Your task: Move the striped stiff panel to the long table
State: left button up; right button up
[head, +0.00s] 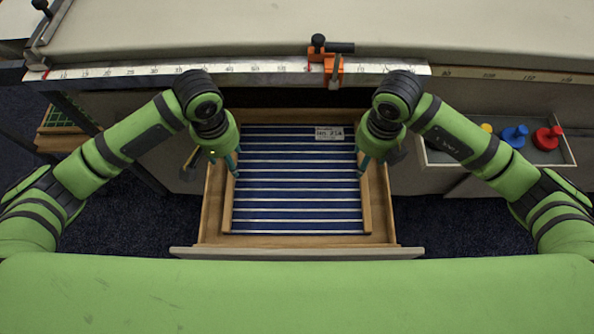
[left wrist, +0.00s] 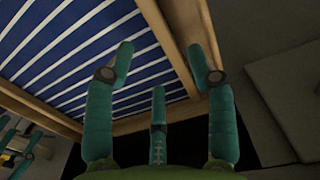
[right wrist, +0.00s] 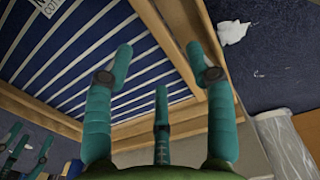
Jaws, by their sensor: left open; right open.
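The striped stiff panel (head: 297,190), dark blue with white stripes and a small white label near its far right corner, lies flat inside an open wooden drawer (head: 213,215) below the long table (head: 250,35). It also shows in the left wrist view (left wrist: 75,45) and the right wrist view (right wrist: 90,50). My left gripper (head: 234,168) is open at the panel's left edge. My right gripper (head: 364,166) is open at its right edge. In both wrist views a wooden side strip runs between the spread teal fingers. I cannot tell whether the fingers touch it.
A ruler (head: 160,69) runs along the table's near edge, with an orange clamp (head: 328,68) on it. A metal bar (head: 48,30) lies at the far left. A tray (head: 480,180) at right holds yellow, blue and red pieces. The tabletop's middle is clear.

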pick_arm(q)
jog(key=shift+f, duration=3.2)
pick_arm(e)
jog(key=shift+f, duration=3.2)
pick_arm(q)
grip_shut()
pick_arm(e)
grip_shut()
